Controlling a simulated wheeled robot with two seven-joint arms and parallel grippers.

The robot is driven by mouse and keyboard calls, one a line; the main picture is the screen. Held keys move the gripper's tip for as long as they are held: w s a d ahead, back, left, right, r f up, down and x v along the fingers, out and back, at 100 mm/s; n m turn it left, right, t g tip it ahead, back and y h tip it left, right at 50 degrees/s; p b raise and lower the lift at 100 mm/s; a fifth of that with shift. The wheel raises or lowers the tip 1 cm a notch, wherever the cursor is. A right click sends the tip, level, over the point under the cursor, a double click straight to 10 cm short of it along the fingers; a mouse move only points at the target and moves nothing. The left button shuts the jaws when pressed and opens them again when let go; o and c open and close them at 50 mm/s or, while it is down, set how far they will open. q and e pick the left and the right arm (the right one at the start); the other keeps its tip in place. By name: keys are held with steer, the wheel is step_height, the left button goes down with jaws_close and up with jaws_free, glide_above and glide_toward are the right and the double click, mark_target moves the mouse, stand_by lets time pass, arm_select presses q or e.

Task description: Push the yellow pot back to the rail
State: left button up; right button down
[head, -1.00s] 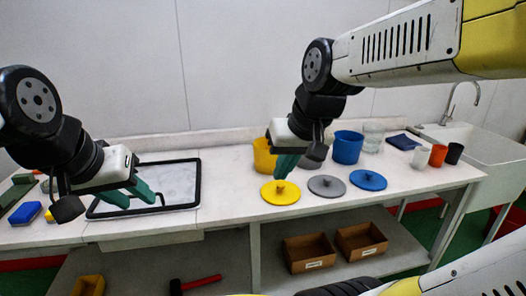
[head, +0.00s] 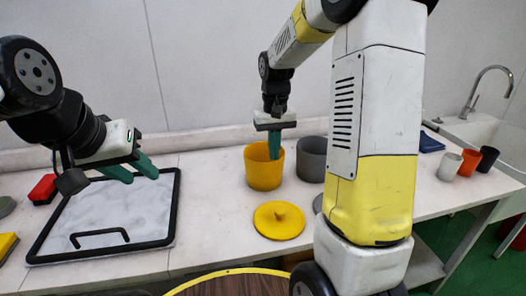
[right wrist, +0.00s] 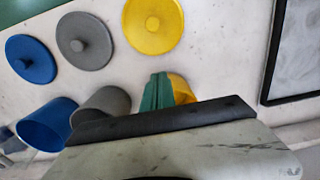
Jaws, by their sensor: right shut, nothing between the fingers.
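The yellow pot (head: 258,178) stands upright and open-topped on the white table, behind the yellow lid (head: 279,221). A pale rail (head: 205,139) runs along the table's back edge, behind the pot. My right gripper (head: 274,157) is shut and empty, pointing down, its green fingertips overlapping the pot's mouth and near rim. I cannot tell whether they touch it. In the right wrist view, the shut fingers (right wrist: 163,92) hide most of the pot (right wrist: 182,88); the yellow lid (right wrist: 153,25) lies clear. My left gripper (head: 135,172) is open and empty above the black-framed tray.
The black-framed tray (head: 171,215) lies left of the pot. A grey pot (head: 312,160) stands close on its right. The right wrist view shows a blue pot (right wrist: 48,125), grey lid (right wrist: 84,39) and blue lid (right wrist: 31,59). My right arm covers the table's right middle.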

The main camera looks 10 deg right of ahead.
mark_target(273, 177)
step_height(273, 177, down, 10)
steer(key=shift+r, duration=0.15)
steer(key=shift+w+a+r, duration=0.1)
steer(key=shift+w+r, duration=0.1)
steer(key=shift+w, duration=1.7)
steer(key=shift+w, duration=0.1)
